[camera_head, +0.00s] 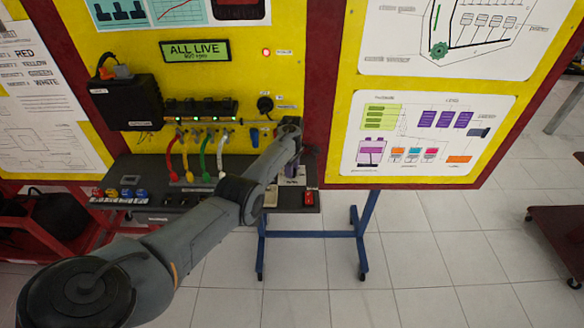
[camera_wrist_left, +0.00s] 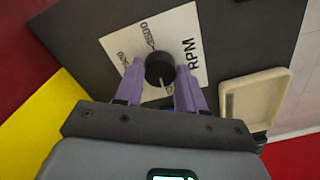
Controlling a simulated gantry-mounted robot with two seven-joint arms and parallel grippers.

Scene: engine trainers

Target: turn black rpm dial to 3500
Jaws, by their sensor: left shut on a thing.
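The black rpm dial (camera_wrist_left: 160,69) stands on a white label plate (camera_wrist_left: 188,33) marked RPM, on the dark panel. A "3500" mark is printed on the plate above the dial in the left wrist view; another number to its left is hard to read. A thin pale line shows at the dial's lower side. My left gripper (camera_wrist_left: 158,76) has purple fingers shut on the dial, one on each side. In the head view my left gripper (camera_head: 291,170) reaches down to the right part of the bench panel, and the dial is hidden there. My right gripper is not in view.
A green display (camera_head: 195,51) reads ALL LIVE, with a small rpm line below. A cream tray-like part (camera_wrist_left: 254,98) sits right of the dial. A red switch (camera_head: 309,198) is at the panel's right edge. Coloured hoses (camera_head: 187,160) stand left of my arm.

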